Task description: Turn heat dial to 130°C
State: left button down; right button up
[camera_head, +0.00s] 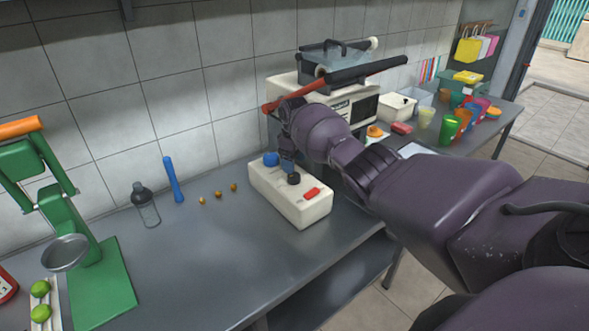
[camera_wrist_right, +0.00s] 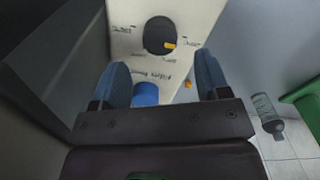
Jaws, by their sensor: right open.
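The white control box (camera_head: 277,203) sits on the grey counter. It carries a black dial (camera_head: 294,178), a blue knob (camera_head: 271,159) and a red switch (camera_head: 311,193). In the right wrist view the black dial (camera_wrist_right: 157,35) has an orange mark on its right side and small labels around it, too blurred to read. The blue knob (camera_wrist_right: 145,94) shows lower, between the fingers. My right gripper (camera_head: 288,163) is above the box, close to the black dial, pointing down. In the wrist view its blue fingers (camera_wrist_right: 162,75) are apart and empty. My left gripper is out of view.
The press machine (camera_head: 350,107) with its rollers stands behind my right arm. A green juicer (camera_head: 98,275), bottle (camera_head: 148,208) and blue stick (camera_head: 174,180) are at left. Coloured cups (camera_head: 447,128) stand at right.

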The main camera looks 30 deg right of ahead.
jog(key=shift+r, duration=2.7)
